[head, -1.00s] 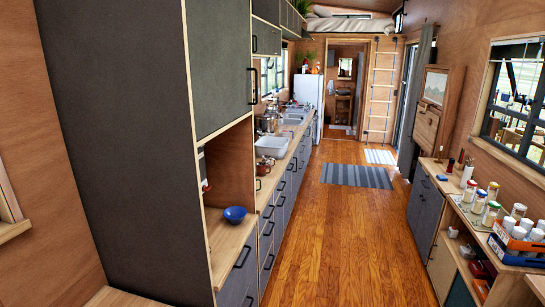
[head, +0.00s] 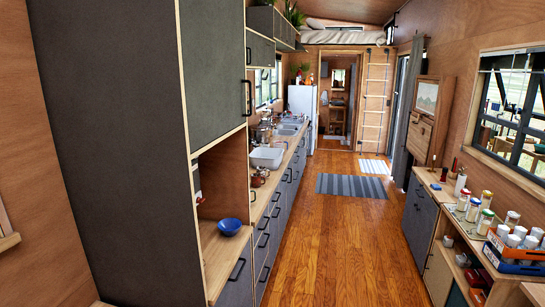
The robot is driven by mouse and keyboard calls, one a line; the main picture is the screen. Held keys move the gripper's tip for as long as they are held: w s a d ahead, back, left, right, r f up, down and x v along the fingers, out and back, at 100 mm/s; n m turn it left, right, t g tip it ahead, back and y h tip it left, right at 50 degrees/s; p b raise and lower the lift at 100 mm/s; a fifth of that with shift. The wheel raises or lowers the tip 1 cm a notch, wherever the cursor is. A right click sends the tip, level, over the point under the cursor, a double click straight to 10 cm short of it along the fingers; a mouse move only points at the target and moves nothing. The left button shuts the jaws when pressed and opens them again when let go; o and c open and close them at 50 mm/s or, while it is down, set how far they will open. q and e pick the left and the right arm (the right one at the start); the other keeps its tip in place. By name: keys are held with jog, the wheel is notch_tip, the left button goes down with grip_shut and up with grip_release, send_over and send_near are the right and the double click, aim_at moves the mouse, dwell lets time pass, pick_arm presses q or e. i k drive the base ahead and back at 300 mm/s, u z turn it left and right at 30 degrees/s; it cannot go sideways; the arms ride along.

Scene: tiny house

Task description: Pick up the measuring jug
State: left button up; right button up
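I cannot make out a measuring jug with certainty in the head view. Small pots and vessels (head: 264,134) stand on the long kitchen counter (head: 262,196) at the left, too small to tell apart. Small reddish-brown cups (head: 261,174) stand nearer on the same counter. Neither of my grippers shows in the view.
A tall dark cabinet (head: 110,150) fills the near left, with a blue bowl (head: 229,227) in its open niche. A white basin (head: 267,157) sits on the counter. Jars (head: 486,199) and a blue-orange crate (head: 515,257) stand at right.

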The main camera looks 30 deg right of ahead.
aim_at(277, 144)
jog(key=k, duration=0.25)
jog(key=z, duration=0.7)
jog(key=i, duration=0.45)
jog(key=z, duration=0.7)
jog(key=i, duration=2)
jog(key=z, duration=0.55)
jog(key=i, duration=2.05)
jog(key=u, duration=0.35)
jog(key=i, duration=1.95)
jog(key=u, duration=1.7)
jog(key=i, duration=1.3)
jog(key=u, duration=0.75)
